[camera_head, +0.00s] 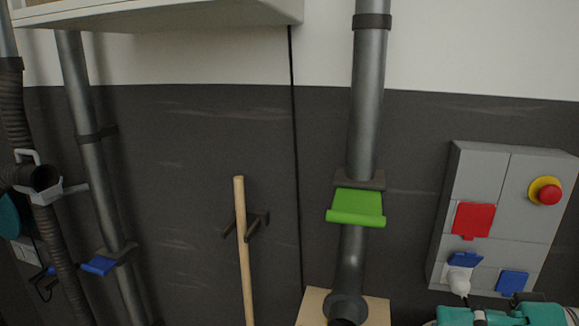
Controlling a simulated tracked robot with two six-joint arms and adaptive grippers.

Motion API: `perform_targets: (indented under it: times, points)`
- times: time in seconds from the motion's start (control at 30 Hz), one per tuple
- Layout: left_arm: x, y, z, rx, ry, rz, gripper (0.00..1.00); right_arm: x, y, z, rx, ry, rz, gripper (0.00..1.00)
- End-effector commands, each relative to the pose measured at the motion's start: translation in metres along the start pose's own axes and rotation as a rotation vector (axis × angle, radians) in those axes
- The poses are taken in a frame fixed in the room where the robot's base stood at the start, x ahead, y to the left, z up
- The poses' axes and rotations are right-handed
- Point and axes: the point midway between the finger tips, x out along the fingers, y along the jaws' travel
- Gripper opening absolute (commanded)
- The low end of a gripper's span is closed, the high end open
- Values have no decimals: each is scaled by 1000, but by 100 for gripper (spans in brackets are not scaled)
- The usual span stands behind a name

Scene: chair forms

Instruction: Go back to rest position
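Neither of my grippers shows in the head view, and no part of my arms can be made out with certainty. The view faces a wall, dark grey below and white above. The task names no object.
A grey control box (482,188) with a red button (549,194) hangs at the right. A grey pipe (367,105) with a green flap (357,205) runs down the wall. A wooden pole (243,255) stands left of it. Teal equipment (500,317) shows at bottom right.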

Motion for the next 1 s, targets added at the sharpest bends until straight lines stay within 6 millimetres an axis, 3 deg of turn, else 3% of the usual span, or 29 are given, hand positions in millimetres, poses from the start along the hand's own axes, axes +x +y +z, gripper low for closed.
perform_targets:
  times: [0.27, 0.37, 0.5, 0.7, 0.83, 1.0]
  points:
    - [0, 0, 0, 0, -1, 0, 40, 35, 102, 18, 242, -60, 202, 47]
    - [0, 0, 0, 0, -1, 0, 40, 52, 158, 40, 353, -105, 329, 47]
    - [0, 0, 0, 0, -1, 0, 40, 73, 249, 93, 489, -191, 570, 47]
    - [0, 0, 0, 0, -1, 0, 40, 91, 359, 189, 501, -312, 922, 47]
    - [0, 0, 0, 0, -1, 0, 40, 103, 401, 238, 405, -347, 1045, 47]
    - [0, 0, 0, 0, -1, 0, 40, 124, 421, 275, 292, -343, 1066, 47]
